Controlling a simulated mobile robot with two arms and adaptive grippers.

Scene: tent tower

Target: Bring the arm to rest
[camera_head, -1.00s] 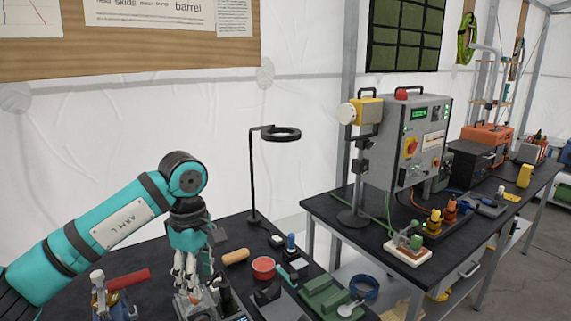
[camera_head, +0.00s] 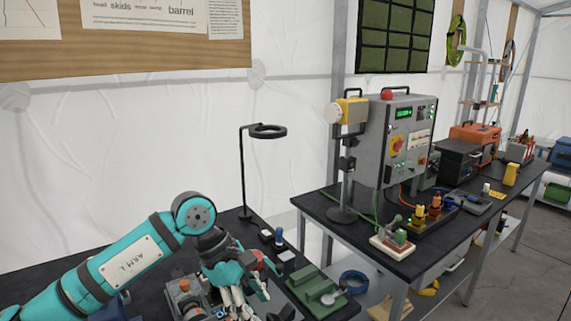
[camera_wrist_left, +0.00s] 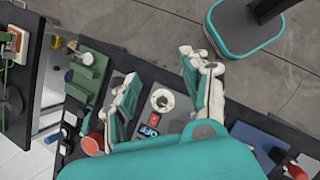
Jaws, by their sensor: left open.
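My left arm (camera_head: 130,262), teal with dark bands and an "ARM L" plate, reaches in from the left over the near dark table (camera_head: 160,270). Its left gripper (camera_head: 240,300) is tilted towards the lower right and hides part of the table. In the left wrist view its two fingers (camera_wrist_left: 165,88) are spread apart with nothing held. Between and below them shows a grey device with a round white dial (camera_wrist_left: 162,100) and a red part (camera_wrist_left: 153,118); I cannot tell the height of the gripper above it. The right gripper is in neither view.
A green fixture (camera_head: 322,290) lies right of the gripper. A ring lamp (camera_head: 267,131) stands at the table's back. A second bench (camera_head: 330,205) carries a grey control cabinet (camera_head: 408,140). A blue coil (camera_head: 354,282) sits below it. A grey floor (camera_wrist_left: 160,40) shows beside the table.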

